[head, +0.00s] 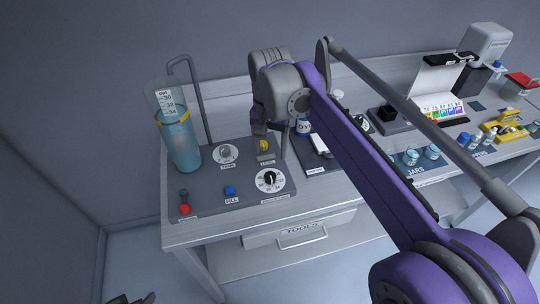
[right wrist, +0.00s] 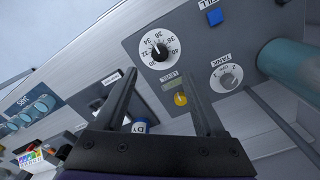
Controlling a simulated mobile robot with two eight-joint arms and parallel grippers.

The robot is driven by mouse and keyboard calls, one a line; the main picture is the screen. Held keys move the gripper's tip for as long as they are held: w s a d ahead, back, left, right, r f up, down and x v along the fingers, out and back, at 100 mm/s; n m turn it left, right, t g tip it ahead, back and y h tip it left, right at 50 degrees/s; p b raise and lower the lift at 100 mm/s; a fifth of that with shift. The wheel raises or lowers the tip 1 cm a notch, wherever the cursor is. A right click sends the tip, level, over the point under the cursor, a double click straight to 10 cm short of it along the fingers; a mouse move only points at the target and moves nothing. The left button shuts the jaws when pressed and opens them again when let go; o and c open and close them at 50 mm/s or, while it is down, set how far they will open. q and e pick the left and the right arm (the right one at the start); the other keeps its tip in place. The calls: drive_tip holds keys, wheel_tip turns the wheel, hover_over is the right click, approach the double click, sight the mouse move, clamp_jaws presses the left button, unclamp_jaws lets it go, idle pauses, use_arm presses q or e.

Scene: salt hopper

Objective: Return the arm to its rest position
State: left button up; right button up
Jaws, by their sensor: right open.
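My right arm reaches from the lower right of the head view across the bench. Its right gripper (head: 274,141) hangs over the back right part of the grey control panel (head: 212,195). In the right wrist view the right gripper (right wrist: 161,73) has its two fingers spread, with nothing between them but the panel behind. The numbered dial (right wrist: 158,48) and yellow level knob (right wrist: 180,98) lie beyond the fingers, apart from them as far as I can tell. A dark piece at the bottom left edge of the head view looks like my left gripper (head: 132,299), mostly cut off.
A tall teal cylinder (head: 180,147) stands at the panel's left. The panel bears a blue fill button (head: 229,190) and a red one (head: 184,209). Jars (head: 411,157), bottles and a yellow rack (head: 505,134) stand at right. A tools drawer (head: 300,230) sits under the bench.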

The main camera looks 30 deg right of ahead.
drive_tip(key=shift+r, duration=0.2)
idle(0.4)
drive_tip(key=s+a+f+n+t, duration=0.2)
drive_tip(key=s+a+f+n, duration=0.1)
drive_tip(key=s+f, duration=0.4)
drive_tip(key=s+a+f+n+t, duration=0.3)
drive_tip(key=s+f+n, duration=0.3)
drive_tip(key=s+f, duration=0.1)
drive_tip(key=shift+s+a+f, duration=0.25)
drive_tip(key=shift+s+f, duration=0.1)
drive_tip(key=shift+s, duration=0.3)
idle(0.5)
